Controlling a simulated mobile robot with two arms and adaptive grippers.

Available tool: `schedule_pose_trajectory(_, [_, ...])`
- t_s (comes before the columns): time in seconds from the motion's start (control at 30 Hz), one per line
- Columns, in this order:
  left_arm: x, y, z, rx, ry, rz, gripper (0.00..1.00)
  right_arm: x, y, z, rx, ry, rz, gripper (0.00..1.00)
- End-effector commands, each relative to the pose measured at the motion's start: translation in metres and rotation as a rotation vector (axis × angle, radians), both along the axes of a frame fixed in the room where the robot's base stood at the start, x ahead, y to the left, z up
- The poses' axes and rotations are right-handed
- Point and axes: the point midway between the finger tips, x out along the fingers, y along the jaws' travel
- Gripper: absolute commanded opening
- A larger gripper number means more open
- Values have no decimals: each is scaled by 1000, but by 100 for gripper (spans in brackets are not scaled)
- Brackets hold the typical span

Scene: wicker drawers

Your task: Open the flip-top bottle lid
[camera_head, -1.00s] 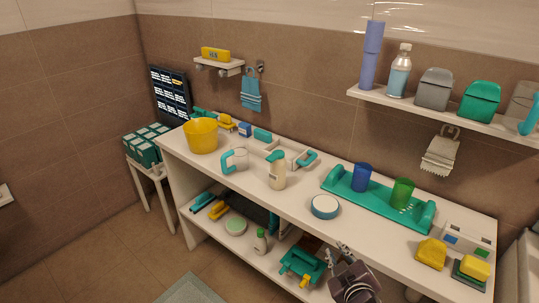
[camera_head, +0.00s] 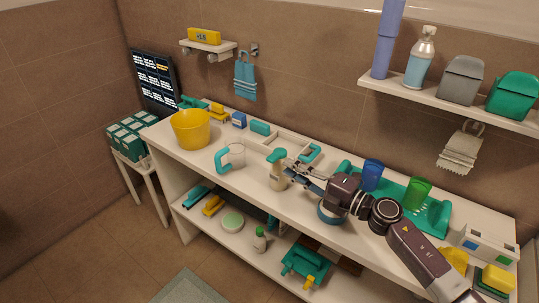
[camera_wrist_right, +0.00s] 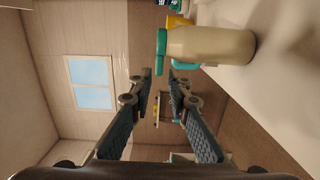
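The cream bottle with a teal top (camera_head: 278,180) stands upright on the counter, near the middle. In the right wrist view it appears sideways at the upper right, its cream body (camera_wrist_right: 212,46) close and its teal lid (camera_wrist_right: 161,52) pointing left. I cannot tell whether the lid is open or shut. My right gripper (camera_head: 288,171) reaches in from the right with its fingertips beside the bottle's upper part. In the right wrist view the two fingers (camera_wrist_right: 160,77) are apart with nothing held between them. My left gripper is not in view.
A clear mug with a teal handle (camera_head: 233,155) and a yellow bucket (camera_head: 190,130) stand left of the bottle. A white tray (camera_head: 262,144) lies behind it. A round blue-rimmed dish (camera_head: 330,212) sits beneath my right arm. Blue (camera_head: 371,175) and green cups (camera_head: 417,193) stand right.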

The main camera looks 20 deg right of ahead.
Motion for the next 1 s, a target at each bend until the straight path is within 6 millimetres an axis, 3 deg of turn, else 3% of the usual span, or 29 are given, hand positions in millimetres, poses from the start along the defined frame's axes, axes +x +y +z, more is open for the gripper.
schedule_pose_trajectory(0.23, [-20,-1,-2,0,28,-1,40,27,19,1,1,-3,3,17])
schedule_pose_trajectory(0.5, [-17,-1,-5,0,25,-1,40,56,39,0,1,-2,2,17])
schedule_pose_trajectory(0.87, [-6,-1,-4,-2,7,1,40,61,43,0,1,-1,1,17])
schedule_pose_trajectory(1.0, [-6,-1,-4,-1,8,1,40,61,43,0,1,-1,2,5])
